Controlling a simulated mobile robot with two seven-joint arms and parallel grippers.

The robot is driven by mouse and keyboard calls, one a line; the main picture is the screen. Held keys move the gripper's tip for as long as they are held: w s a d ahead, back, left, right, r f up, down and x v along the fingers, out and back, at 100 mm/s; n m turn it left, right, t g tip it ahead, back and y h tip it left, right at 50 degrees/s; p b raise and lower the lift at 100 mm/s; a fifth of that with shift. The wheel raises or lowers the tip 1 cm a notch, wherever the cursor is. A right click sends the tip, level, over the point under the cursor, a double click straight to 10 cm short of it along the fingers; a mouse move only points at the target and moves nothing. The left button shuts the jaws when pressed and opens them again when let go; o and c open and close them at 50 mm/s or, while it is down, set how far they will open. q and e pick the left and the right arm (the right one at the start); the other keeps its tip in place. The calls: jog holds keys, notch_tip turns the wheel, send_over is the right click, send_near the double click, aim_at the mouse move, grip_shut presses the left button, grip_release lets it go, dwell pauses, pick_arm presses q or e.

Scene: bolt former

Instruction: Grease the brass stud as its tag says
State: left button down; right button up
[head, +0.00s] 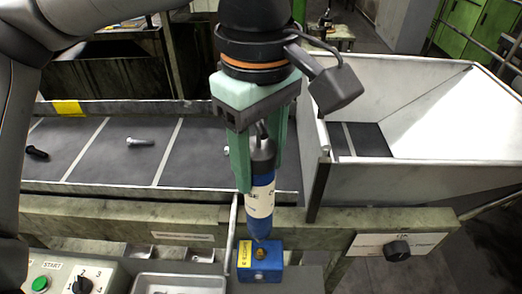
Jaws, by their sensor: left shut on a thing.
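My left gripper (259,172) comes down from above and is shut on a grease tube (261,195). The tube is blue with a white label and a dark upper end; it stands nearly upright with its narrow tip pointing down. Below the tip is a blue block (268,272) with a brass stud (261,253) on its top. The tip is just above or at the stud; I cannot tell whether they touch. A yellow tag (244,254) with small print is on the block's left side; its text is too small to read. My right gripper is not in view.
Behind is a dark conveyor (110,150) with bolts (140,142) lying on it. A white hopper (430,165) stands at right. A panel with a green button (40,284) is at lower left, and a black knob (397,250) is at right. A metal tray (180,283) lies left of the block.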

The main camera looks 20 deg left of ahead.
aim_at(260, 191)
pick_arm(q)
jog(key=shift+f+b, duration=0.4)
jog(key=shift+f, duration=0.4)
notch_tip(260, 191, down, 2)
jog(key=b, duration=0.2)
jog(key=shift+w+f+b, duration=0.1)
jog(key=shift+b, duration=0.3)
jog(key=shift+f+p, duration=0.25)
jog(key=shift+p, duration=0.05)
jog(key=shift+f, duration=0.8)
jog(key=shift+r+p, duration=0.65)
jog(key=shift+p, duration=0.2)
